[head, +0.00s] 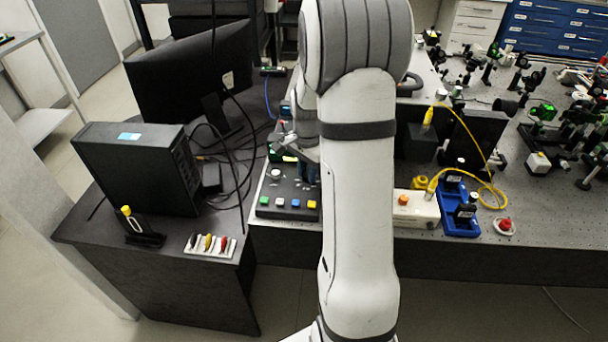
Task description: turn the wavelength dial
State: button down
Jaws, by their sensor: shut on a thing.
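A dark control panel (267,198) with white, green, blue and yellow buttons along its front stands on the bench, left of my arm. A round white knob or button sits on its upper left. My gripper (291,146) is partly visible just above the back of the panel, its fingers low over it. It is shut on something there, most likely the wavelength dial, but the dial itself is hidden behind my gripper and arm. I cannot read any dial mark.
A monitor (190,75) and a black computer case (135,165) stand on the desk at left, with loose cables. Right of my arm are a white box (415,209), a blue tray (460,226), a yellow cable (484,160) and crowded optics.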

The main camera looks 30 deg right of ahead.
aim_at(306, 174)
jog(key=m+b, duration=0.1)
jog(key=m, duration=0.4)
jog(key=shift+w+r+m, duration=0.1)
jog(key=shift+w+m, duration=0.05)
jog(key=shift+m, duration=0.25)
dwell(0.4)
jog(key=c, duration=1.3)
grip_release()
jog(key=shift+w+a, duration=0.1)
jog(key=shift+o, duration=0.5)
jog(key=shift+r+b, duration=0.5)
jog(key=shift+r, duration=3.4)
